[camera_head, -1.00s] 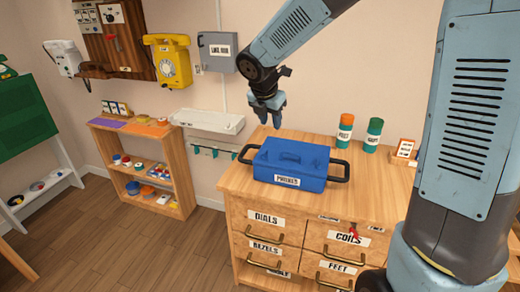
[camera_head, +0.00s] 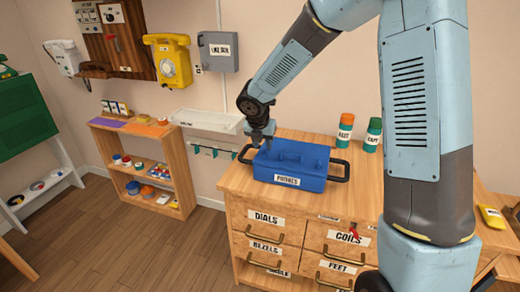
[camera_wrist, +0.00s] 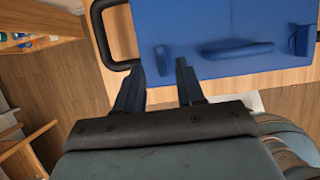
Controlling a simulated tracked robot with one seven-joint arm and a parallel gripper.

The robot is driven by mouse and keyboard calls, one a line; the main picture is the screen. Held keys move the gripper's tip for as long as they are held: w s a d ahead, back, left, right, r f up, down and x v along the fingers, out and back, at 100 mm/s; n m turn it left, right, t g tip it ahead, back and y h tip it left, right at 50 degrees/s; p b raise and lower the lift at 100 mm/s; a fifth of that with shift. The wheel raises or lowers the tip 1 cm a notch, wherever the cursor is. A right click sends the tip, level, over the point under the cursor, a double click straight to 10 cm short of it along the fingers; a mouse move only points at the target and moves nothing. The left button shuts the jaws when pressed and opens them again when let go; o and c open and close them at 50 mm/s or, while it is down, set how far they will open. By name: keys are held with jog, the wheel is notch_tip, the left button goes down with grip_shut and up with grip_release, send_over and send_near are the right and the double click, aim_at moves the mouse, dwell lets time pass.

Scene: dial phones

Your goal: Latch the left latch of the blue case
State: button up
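The blue case (camera_head: 305,165) sits on the wooden dresser top, a label on its front and a black side handle at each end. In the wrist view its blue top (camera_wrist: 215,22) shows a raised lid handle (camera_wrist: 237,50) and small raised blue pieces (camera_wrist: 163,58) and (camera_wrist: 303,40) near either side, which may be the latches. Whether they are raised or pressed down I cannot tell. My gripper (camera_head: 262,140) hangs at the case's back left corner. In the wrist view my gripper (camera_wrist: 160,78) has its two fingers apart, nothing between them, close to the left raised piece. Contact is unclear.
An orange-topped jar (camera_head: 345,130) and a green-topped jar (camera_head: 372,136) stand behind the case to the right. A white ledge (camera_head: 208,121) is on the wall at left. The dresser top (camera_head: 235,183) is bare left of the case.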

aim_at(264, 151)
jog(key=shift+x, duration=1.75)
grip_shut()
